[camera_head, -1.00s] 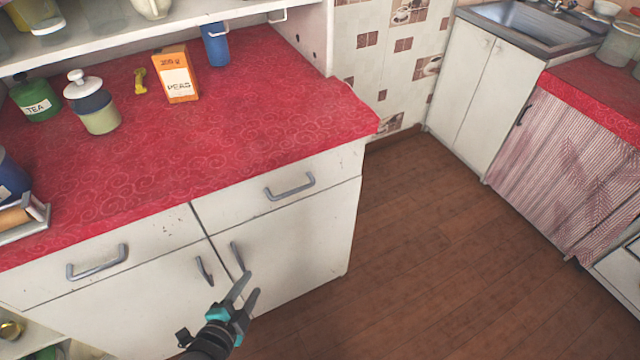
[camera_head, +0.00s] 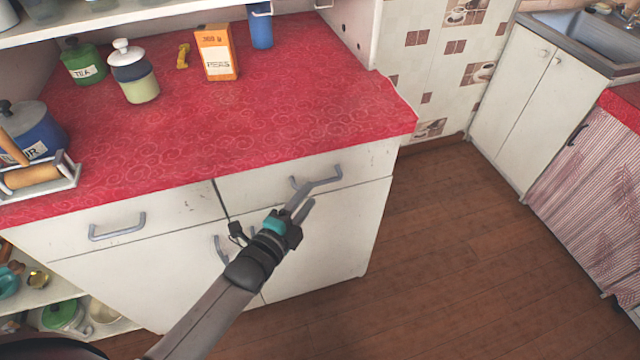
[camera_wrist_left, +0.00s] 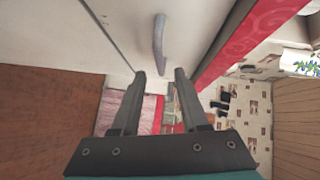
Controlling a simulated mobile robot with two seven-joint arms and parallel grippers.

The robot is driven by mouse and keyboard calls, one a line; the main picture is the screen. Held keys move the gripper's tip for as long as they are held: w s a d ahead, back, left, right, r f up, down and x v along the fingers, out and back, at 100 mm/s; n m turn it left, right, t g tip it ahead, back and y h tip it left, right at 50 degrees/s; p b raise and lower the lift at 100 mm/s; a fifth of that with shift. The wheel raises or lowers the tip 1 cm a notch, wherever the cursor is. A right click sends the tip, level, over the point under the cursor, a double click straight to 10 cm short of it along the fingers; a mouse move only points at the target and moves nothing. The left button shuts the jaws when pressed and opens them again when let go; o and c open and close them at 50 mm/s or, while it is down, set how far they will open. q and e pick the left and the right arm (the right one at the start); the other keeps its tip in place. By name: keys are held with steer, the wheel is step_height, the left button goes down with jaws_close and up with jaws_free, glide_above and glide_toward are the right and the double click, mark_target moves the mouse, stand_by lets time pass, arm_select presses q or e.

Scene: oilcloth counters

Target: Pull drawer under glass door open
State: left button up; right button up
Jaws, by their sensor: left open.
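The right drawer (camera_head: 270,186) of the white cabinet is shut, under the red counter edge. Its grey bar handle (camera_head: 325,181) also shows in the left wrist view (camera_wrist_left: 159,42). My left gripper (camera_head: 308,196) is open and empty, in front of this drawer. Its fingertips overlap the lower left of the handle in the head view. In the left wrist view the handle lies ahead of the gap between the two fingers (camera_wrist_left: 160,74), apart from them. The left drawer (camera_head: 170,222) is shut too. No glass door is in view. My right gripper is not in view.
The red counter (camera_head: 280,115) holds a peas box (camera_head: 216,55), a blue cup (camera_head: 260,28) and several jars. Two cupboard doors with upright handles are below the drawers. Brown floor (camera_head: 450,260) is free to the right. A sink (camera_head: 580,35) is at the back right.

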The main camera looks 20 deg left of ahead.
mark_target(320, 181)
arm_select(q)
steer(key=b+x, duration=0.1)
steer(key=x, duration=0.5)
steer(key=shift+w+d+b, duration=0.1)
steer(key=shift+w+b, duration=0.2)
jaws_close()
stand_by(1.2)
